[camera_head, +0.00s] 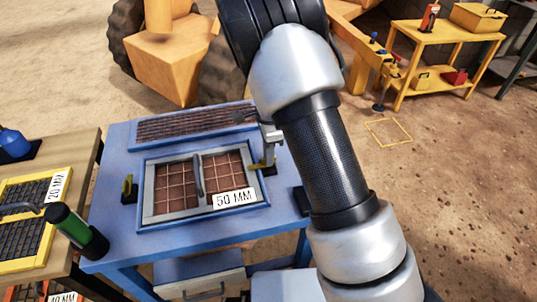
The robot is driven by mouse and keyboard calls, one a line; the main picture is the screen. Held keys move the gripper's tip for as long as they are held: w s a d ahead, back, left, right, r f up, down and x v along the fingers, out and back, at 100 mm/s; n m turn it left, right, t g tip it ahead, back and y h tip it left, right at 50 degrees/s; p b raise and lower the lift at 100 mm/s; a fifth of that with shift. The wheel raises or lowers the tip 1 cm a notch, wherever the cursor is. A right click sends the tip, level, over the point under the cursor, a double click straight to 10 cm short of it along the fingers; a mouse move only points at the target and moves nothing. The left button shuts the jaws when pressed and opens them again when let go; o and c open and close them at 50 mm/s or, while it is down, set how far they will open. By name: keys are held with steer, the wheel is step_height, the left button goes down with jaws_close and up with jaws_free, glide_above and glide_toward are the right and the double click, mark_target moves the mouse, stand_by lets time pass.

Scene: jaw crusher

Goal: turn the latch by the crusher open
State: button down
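A blue bench-like machine (115,215) holds a grey-framed screen (180,212) labelled "50 MM". A yellow latch (265,165) stands at the right side of the frame, and another yellow latch (128,187) stands upright at its left side on a dark base. My gripper (268,138) is at the top of the right latch, close to it or touching it; I cannot tell which. Only a small grey part of the gripper shows beside my arm. My arm hides the rest, so its opening is unclear.
A wooden table (75,160) at the left holds yellow-framed screens (22,262), a green-and-black cylinder (72,228) and a blue container (14,142). A drawer (200,278) sits under the machine. A yellow tool cart (425,38) stands back right. The right-hand ground is open.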

steer(key=shift+n, duration=0.4)
steer(key=n, duration=0.4)
steer(key=shift+n, duration=0.3)
steer(key=n, duration=0.9)
steer(key=shift+n, duration=2)
steer(key=c, duration=1.9)
jaws_free()
steer(key=shift+o, duration=0.2)
steer(key=shift+r, duration=0.1)
